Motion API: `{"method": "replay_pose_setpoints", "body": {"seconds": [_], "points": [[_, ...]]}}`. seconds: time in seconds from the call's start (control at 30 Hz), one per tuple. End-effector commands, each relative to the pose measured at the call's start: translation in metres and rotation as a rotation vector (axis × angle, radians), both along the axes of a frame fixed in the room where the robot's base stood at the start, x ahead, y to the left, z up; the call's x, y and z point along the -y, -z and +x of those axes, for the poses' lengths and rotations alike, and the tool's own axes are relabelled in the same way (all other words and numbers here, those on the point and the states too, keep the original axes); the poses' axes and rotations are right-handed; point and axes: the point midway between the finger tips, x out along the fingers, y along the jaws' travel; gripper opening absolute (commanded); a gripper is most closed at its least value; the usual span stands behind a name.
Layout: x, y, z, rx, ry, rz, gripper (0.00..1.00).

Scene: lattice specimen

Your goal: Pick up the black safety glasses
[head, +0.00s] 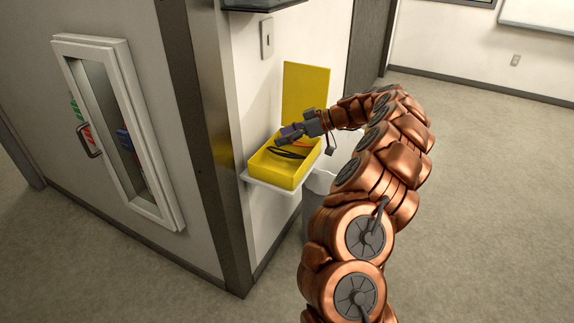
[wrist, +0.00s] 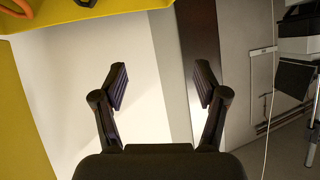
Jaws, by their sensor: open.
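The black safety glasses (head: 284,154) appear as a thin dark curved shape inside a yellow box (head: 290,178) in the head view. The box stands on a small white wall shelf (head: 272,191), its yellow lid (head: 306,90) upright behind. My gripper (head: 284,137) appears over the box's back left part in this view and hides some of its inside. In the wrist view my gripper (wrist: 161,84) is open, with nothing between its fingers. A strip of the yellow box (wrist: 70,12) shows at the top left there, with a dark piece, perhaps of the glasses, cut off by the edge.
An orange item (head: 300,146) lies in the box near the glasses; orange also shows in the wrist view's corner. A wall corner post (head: 205,120) stands left of the shelf. A grey bin (head: 318,188) stands below. The floor at right is clear.

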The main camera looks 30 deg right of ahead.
Motion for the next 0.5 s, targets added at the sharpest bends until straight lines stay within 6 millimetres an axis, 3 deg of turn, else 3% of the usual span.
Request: {"method": "replay_pose_setpoints", "body": {"seconds": [0.03, 0.2, 0.33, 0.5], "points": [[0.022, 0.021, 0.000, 0.022, 0.027, -0.015, 0.72], [0.072, 0.050, -0.006, 0.089, 0.080, -0.074, 0.72], [0.087, 0.061, -0.008, 0.110, 0.095, -0.094, 0.72], [0.082, 0.067, -0.001, 0.114, 0.095, -0.099, 0.72]]}}
